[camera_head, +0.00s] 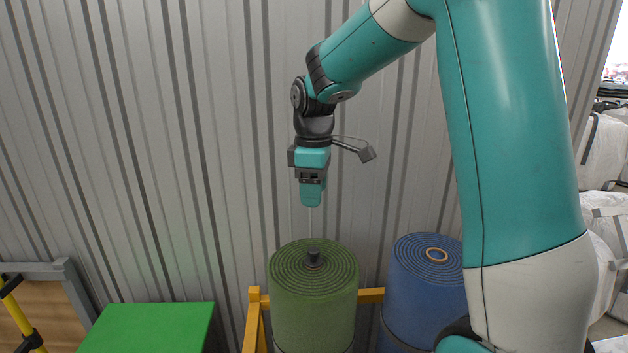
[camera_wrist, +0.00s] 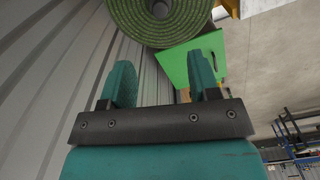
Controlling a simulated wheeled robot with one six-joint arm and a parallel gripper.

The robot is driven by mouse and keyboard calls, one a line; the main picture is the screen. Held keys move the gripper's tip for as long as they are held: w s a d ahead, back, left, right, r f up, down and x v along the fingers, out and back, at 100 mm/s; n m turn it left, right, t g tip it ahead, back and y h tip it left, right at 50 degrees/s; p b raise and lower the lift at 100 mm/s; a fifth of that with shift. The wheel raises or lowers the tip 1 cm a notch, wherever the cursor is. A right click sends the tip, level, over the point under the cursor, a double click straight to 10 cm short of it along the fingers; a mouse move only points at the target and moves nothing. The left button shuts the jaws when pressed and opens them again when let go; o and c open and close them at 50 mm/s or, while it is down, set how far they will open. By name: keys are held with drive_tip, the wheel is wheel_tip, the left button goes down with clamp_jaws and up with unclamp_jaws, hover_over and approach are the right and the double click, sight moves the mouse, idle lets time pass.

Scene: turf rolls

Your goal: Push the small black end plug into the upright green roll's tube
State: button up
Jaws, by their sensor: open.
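The green roll (camera_head: 313,300) stands upright in front of the corrugated wall. The small black end plug (camera_head: 313,257) sits upright at the centre of its top, with its upper part standing above the roll; how deep it is in the tube cannot be told. My gripper (camera_head: 311,200) hangs above the plug, pointing down, clear of it. In the wrist view my gripper (camera_wrist: 165,85) shows two teal fingers apart with nothing between them. The green roll (camera_wrist: 125,15) and the dark plug (camera_wrist: 160,8) show at that view's top edge, partly cut off.
A blue roll (camera_head: 420,285) with an orange-rimmed tube stands to the right of the green roll. A yellow frame (camera_head: 254,315) is around the rolls. A bright green surface (camera_head: 150,328) lies at the left. The grey corrugated wall (camera_head: 180,130) is close behind.

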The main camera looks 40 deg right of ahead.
wheel_tip(320, 180, up, 2)
drive_tip(key=shift+r, duration=0.1)
drive_tip(key=shift+a, duration=0.1)
idle(0.5)
drive_tip(key=s+a+f+m+y, duration=0.1)
drive_tip(key=s+a+y, duration=0.3)
drive_tip(key=s+a, duration=1.8)
drive_tip(key=shift+a+f, duration=0.15)
drive_tip(key=shift+f, duration=0.15)
